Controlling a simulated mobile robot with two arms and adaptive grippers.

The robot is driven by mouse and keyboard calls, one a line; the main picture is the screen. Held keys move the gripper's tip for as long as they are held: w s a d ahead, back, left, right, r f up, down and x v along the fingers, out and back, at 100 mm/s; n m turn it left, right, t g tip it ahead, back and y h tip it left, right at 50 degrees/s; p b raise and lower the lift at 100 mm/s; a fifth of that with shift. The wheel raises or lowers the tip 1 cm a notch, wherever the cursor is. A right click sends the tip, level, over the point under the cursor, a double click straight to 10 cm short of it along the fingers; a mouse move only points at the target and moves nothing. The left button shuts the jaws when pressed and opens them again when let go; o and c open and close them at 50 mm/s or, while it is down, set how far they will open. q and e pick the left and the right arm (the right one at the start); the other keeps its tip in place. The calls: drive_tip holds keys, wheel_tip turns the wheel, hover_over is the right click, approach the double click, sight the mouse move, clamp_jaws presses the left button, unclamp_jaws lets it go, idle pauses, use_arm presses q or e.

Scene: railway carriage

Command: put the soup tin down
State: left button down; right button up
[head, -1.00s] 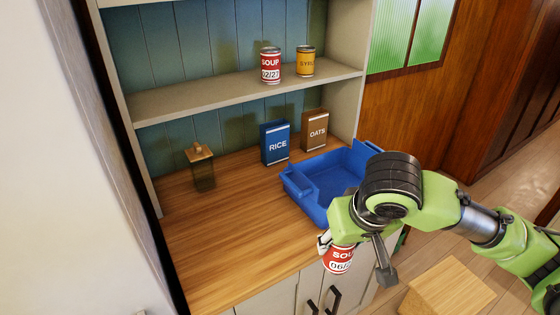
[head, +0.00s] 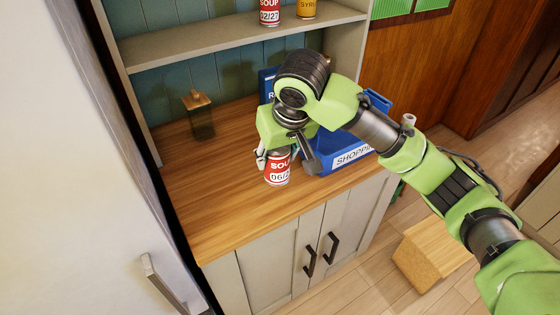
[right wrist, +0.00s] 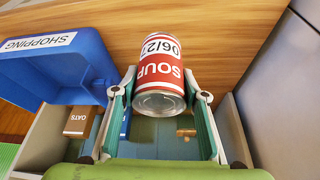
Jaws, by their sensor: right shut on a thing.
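A red and white soup tin (head: 278,168) with a date starting 06/2 is in my right gripper (head: 276,152), over the front part of the wooden counter (head: 220,210). In the right wrist view the same tin (right wrist: 162,72) sits between the two fingers of the gripper (right wrist: 163,92), which are shut on it. The tin looks upright in the head view. I cannot tell whether its base touches the counter. Another soup tin (head: 269,12), marked 02/27, stands on the shelf. My left gripper is not in view.
A blue shopping crate (head: 340,158) stands right of the held tin, partly behind my arm. A blue rice box (head: 267,82) is behind, mostly hidden. A syrup tin (head: 306,8) is on the shelf. A lidded jar (head: 199,115) stands back left. The counter's left front is clear.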

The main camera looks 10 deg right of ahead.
drive_tip(key=w+f+p, duration=0.1)
drive_tip(key=w+f, duration=0.1)
drive_tip(key=f, duration=0.1)
drive_tip(key=w+f+p, duration=0.1)
drive_tip(key=w+f, duration=0.1)
drive_tip(key=f, duration=0.1)
drive_tip(key=w+d+f+p, duration=0.1)
drive_tip(key=w+f, duration=0.1)
drive_tip(key=f, duration=0.1)
drive_tip(key=shift+w+f, duration=0.1)
drive_tip(key=shift+w, duration=0.25)
drive_tip(key=shift+f, duration=0.25)
drive_tip(key=shift+a+f, duration=0.1)
drive_tip(key=shift+f, duration=0.05)
drive_tip(key=o, duration=1.4)
